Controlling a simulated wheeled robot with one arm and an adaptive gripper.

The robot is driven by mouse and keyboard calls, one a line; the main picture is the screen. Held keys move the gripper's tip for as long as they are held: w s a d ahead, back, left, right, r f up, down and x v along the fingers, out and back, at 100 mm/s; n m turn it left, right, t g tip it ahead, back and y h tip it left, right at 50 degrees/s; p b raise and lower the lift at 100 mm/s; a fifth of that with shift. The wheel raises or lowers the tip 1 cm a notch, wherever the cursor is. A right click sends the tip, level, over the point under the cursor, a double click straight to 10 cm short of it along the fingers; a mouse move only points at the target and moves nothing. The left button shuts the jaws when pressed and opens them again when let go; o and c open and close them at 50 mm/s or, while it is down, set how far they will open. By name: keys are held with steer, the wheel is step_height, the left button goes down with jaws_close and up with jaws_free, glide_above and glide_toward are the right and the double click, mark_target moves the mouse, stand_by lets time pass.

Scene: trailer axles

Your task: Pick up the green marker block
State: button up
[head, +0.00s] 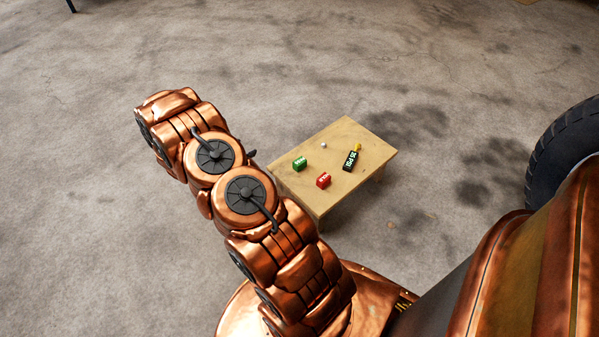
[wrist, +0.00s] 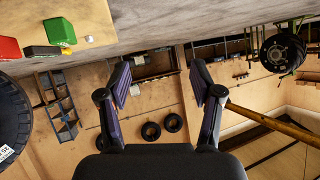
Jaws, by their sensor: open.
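The green marker block (head: 299,164) lies on the left part of a low wooden table (head: 345,137) in the head view. In the wrist view the green block (wrist: 60,32) shows at the upper left, upside down with the scene. My gripper (wrist: 159,75) is open and empty in the wrist view, with its two fingers spread apart. It is well away from the block and points out over the room. In the head view my arm is left of the table, and the fingers are mostly hidden.
A red block (head: 323,180), a black block (head: 349,162), a small yellow thing (head: 357,147) and a small white ball (head: 323,145) share the table. A large tyre (head: 567,150) stands at the right. The concrete floor (head: 110,250) is open around the table.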

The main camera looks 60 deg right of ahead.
mark_target(295, 166)
steer(key=s+d+f+g+h+b, duration=0.1)
steer(key=s+f, duration=0.2)
steer(key=s, duration=0.1)
steer(key=s+d+f+m+g+h+b, duration=0.1)
steer(key=s+d+f+g+b, duration=0.1)
steer(key=s, duration=0.3)
steer(key=s+d+f+m+g+h+b, duration=0.1)
steer(key=s+f+g, duration=0.1)
steer(key=s+f, duration=0.2)
steer(key=shift+s+d+b, duration=0.4)
steer(key=shift+s, duration=0.15)
steer(key=shift+r+b+x, duration=0.15)
steer(key=shift+b+x, duration=0.8)
steer(key=shift+x, duration=0.95)
steer(key=shift+r+b+x, duration=0.2)
steer(key=shift+b+x, duration=0.7)
steer(key=shift+x, duration=0.95)
steer(key=shift+s, duration=0.1)
steer(key=shift+c, duration=0.2)
jaws_close()
